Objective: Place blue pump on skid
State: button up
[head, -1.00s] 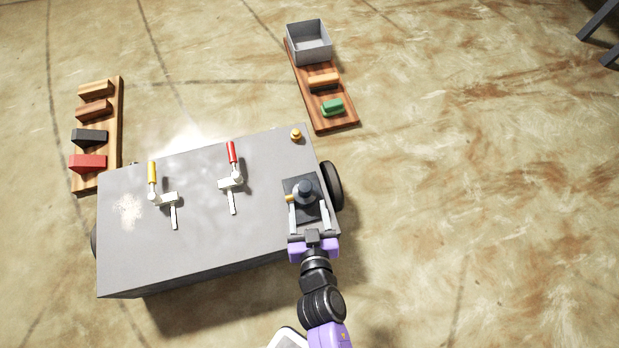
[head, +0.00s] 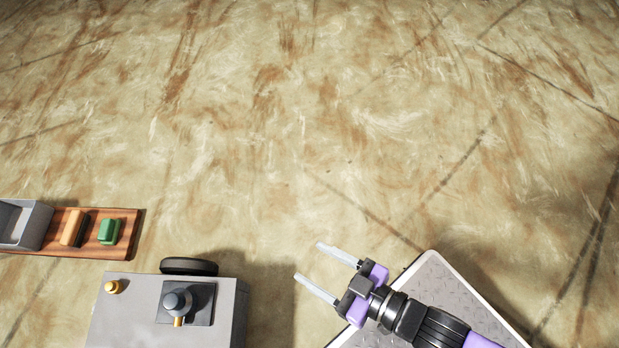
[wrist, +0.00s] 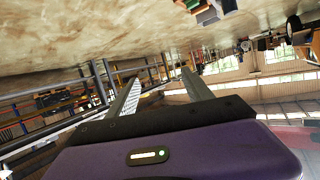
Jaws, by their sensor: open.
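A dark blue-grey pump-like part (head: 177,301) with a brass spout stands upright on a dark square plate (head: 203,316), which may be the skid. The plate lies on top of a grey box-shaped cart (head: 128,325) at the lower left of the head view. My gripper (head: 308,262) is open and empty, over bare floor to the right of the cart and apart from the pump. In the wrist view its two fingers (wrist: 160,77) point away with nothing between them. I cannot make out the pump in the wrist view.
A brass knob (head: 113,287) sits on the cart's corner, and a black wheel (head: 189,266) is at its edge. A wooden board (head: 128,232) at the left holds a grey bin (head: 22,222), an orange block (head: 73,228) and a green block (head: 109,231). The floor beyond is clear.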

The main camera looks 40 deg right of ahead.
jog(key=s+d+r+m+h, duration=0.1)
jog(key=s+d+r+h, duration=0.1)
jog(key=r, duration=0.4)
jog(key=s+d+r+m+t+h, duration=0.1)
jog(key=s+d+r+h, duration=0.1)
jog(key=s+d+r, duration=0.2)
jog(key=d+r, duration=0.3)
jog(key=shift+s+r+m, duration=0.2)
jog(key=shift+r+m, duration=0.1)
jog(key=shift+m, duration=0.1)
notch_tip(320, 180, up, 28)
jog(key=p, duration=2.8)
jog(key=shift+r, duration=0.15)
